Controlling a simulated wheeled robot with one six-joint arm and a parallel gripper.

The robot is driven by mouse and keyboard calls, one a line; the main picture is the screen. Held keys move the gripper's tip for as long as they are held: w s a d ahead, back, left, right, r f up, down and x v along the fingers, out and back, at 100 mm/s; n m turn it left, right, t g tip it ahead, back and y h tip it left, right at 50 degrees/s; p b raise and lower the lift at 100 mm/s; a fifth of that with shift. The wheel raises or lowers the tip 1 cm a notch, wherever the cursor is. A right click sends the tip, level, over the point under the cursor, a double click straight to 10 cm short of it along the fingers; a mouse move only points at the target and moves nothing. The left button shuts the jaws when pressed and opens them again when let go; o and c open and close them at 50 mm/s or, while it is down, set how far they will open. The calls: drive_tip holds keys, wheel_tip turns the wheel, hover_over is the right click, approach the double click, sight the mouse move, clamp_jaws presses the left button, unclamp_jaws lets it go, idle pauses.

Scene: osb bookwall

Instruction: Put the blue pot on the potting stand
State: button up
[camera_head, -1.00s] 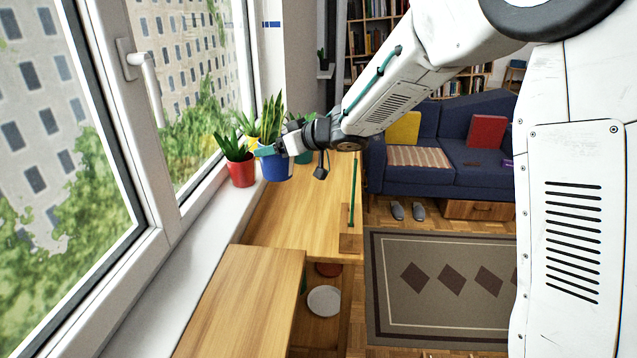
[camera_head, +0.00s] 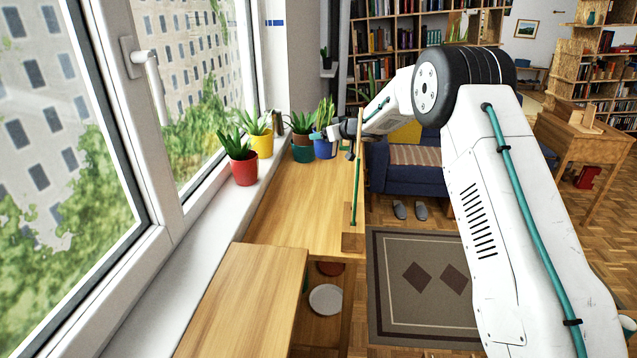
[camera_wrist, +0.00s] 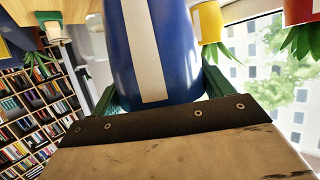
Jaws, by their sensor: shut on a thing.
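The blue pot (camera_head: 323,149), with a leafy plant, is beside the teal pot at the far end of the wooden bench. In the wrist view the blue pot (camera_wrist: 183,45) has a white stripe and fills the space between my green fingers. My gripper (camera_head: 333,134) is shut on it; it also shows in the wrist view (camera_wrist: 162,88). Whether the pot's base touches anything is hard to tell. I cannot pick out the potting stand with certainty; a wooden table with a raised back (camera_head: 570,135) stands at the right.
A red pot (camera_head: 244,168) and a yellow pot (camera_head: 262,144) stand along the windowsill. A teal pot (camera_head: 302,154) stands close left of the blue pot. A thin green stake (camera_head: 356,190) rises at the bench's edge. The bench top (camera_head: 295,205) is largely clear.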

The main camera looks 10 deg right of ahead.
drive_tip(key=f, duration=1.2)
drive_tip(key=shift+w+d+f, duration=0.15)
drive_tip(key=shift+w, duration=0.1)
drive_tip(key=shift+f, duration=0.15)
drive_tip(key=o, duration=1.3)
drive_tip(key=shift+f, duration=0.1)
drive_tip(key=shift+c, duration=0.2)
drive_tip(key=shift+r, duration=0.2)
drive_tip(key=v, duration=1.2)
drive_tip(key=shift+s+f, duration=0.1)
drive_tip(key=shift+f, duration=0.05)
